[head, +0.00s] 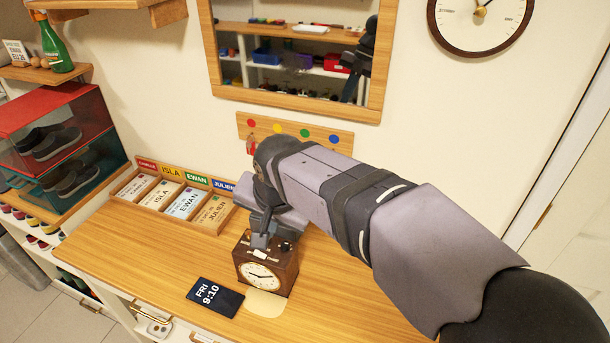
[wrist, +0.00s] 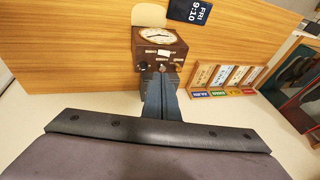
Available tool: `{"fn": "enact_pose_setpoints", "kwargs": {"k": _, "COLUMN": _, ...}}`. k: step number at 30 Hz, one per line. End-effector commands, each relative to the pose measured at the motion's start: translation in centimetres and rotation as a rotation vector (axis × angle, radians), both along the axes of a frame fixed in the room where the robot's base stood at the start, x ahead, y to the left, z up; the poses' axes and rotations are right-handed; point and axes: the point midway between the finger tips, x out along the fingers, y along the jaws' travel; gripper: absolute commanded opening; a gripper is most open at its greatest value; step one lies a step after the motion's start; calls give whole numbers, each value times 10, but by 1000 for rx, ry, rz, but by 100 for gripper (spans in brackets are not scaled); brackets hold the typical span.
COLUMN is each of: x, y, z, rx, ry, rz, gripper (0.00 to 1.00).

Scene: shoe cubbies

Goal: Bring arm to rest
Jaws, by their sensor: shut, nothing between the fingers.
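My arm reaches in from the lower right in the head view. My gripper (head: 261,242) points down at the top of a brown wooden clock (head: 268,268) with a round white face. In the wrist view my gripper (wrist: 161,75) has its two fingers together, with nothing between them. Its tips are close to the clock (wrist: 160,48), by the knobs on its top; I cannot tell whether they touch it. The clock stands upright on the wooden counter (head: 130,252).
A dark card reading FRI 9:10 (head: 215,296) lies left of the clock. A name-card tray (head: 150,203) stands behind left, near stacked shoe boxes (head: 50,140). A mirror (head: 372,105) and a peg board with coloured dots (head: 340,138) are on the wall. The counter's left front is clear.

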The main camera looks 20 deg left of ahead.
Motion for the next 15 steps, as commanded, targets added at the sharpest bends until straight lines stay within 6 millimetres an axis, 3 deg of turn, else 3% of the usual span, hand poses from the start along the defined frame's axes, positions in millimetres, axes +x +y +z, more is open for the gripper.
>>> {"fn": "enact_pose_setpoints", "kwargs": {"k": 5, "x": 0, "y": 0, "z": 0, "rx": -13, "ry": -13, "rz": 43, "gripper": 0}}
{"fn": "enact_pose_setpoints", "kwargs": {"k": 12, "x": 2, "y": 5, "z": 1, "rx": -69, "ry": -96, "rz": 280, "gripper": 0}}
{"fn": "enact_pose_setpoints", "kwargs": {"k": 15, "x": -5, "y": -2, "z": -17, "rx": -124, "ry": -110, "rz": 414, "gripper": 0}}
